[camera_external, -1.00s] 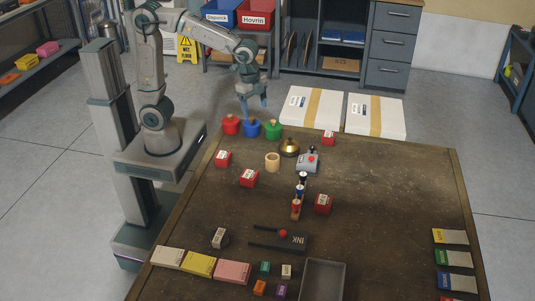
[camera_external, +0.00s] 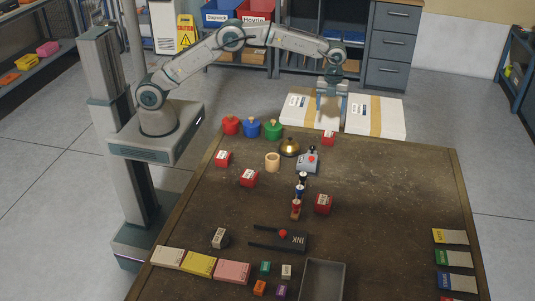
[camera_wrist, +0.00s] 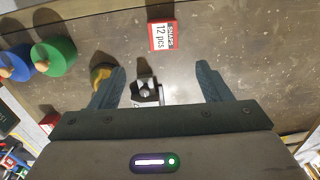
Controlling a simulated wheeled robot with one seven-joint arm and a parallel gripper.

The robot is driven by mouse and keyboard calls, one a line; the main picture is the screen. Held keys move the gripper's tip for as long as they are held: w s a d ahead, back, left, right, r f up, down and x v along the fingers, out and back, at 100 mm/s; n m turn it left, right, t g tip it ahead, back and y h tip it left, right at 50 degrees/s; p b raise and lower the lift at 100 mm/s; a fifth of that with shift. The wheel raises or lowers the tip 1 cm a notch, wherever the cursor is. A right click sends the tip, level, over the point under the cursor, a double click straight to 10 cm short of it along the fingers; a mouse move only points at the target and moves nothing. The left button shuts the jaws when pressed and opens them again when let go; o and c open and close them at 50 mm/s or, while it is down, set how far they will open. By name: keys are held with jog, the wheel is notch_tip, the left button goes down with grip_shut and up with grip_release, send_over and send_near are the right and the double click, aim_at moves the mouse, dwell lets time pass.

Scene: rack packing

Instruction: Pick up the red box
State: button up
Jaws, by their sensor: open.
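Several small red boxes with white labels lie on the brown table. One stands near the far edge (camera_external: 328,138), two on the left (camera_external: 223,158) (camera_external: 249,178), and one near the middle (camera_external: 323,203). My gripper (camera_external: 331,111) hangs above the far edge of the table, over the white cartons and close to the far red box. In the wrist view a red box labelled "SNAPS 12 pcs" (camera_wrist: 162,36) lies ahead of my open, empty gripper (camera_wrist: 161,72), between the lines of its two fingers and apart from them.
Red (camera_external: 230,125), blue (camera_external: 251,128) and green (camera_external: 272,129) lidded pots, a brass bell (camera_external: 289,147) and a grey button device (camera_external: 307,162) stand near the far edge. White cartons (camera_external: 375,116) lie beyond it.

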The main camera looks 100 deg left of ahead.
aim_at(329, 134)
notch_tip(329, 134, down, 8)
jog(key=shift+f, duration=0.25)
jog(key=shift+w+a+f+p, duration=0.15)
jog(key=shift+f+p, duration=0.25)
jog(key=shift+f, duration=0.95)
jog(key=shift+w+a+f+p, duration=0.15)
jog(key=shift+f+p, duration=0.25)
jog(key=shift+f, duration=0.9)
jog(key=c, duration=1.1)
